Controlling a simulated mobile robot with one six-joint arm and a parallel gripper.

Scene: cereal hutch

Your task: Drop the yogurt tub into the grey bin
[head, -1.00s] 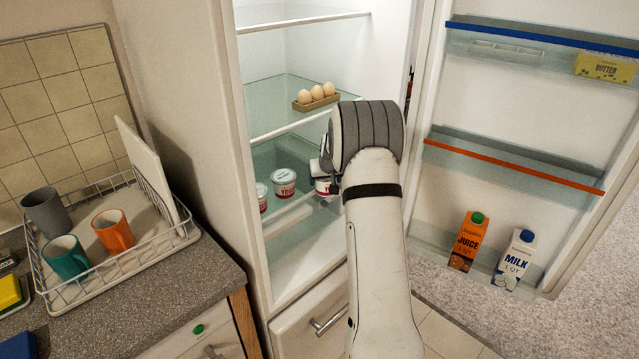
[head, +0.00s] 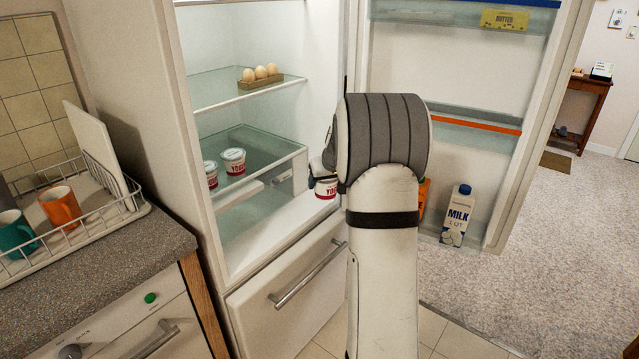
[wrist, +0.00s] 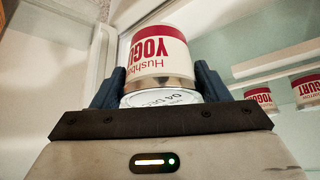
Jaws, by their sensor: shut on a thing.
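A white and red yogurt tub (wrist: 160,52) is between the two dark fingers of my gripper (wrist: 158,88) in the wrist view. It looks upside down there, with its lid facing the camera. In the head view the held tub (head: 326,188) shows just left of my wrist, at the front opening of the fridge, clear of the shelf. My arm hides most of the gripper in that view. I see no grey bin in either view.
Two more yogurt tubs (head: 232,161) (head: 210,174) stand on a glass fridge shelf. Eggs (head: 260,74) sit above. The open fridge door (head: 455,80) is at right, holding a milk carton (head: 457,216) and a partly hidden orange carton. Carpet (head: 560,170) lies beyond.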

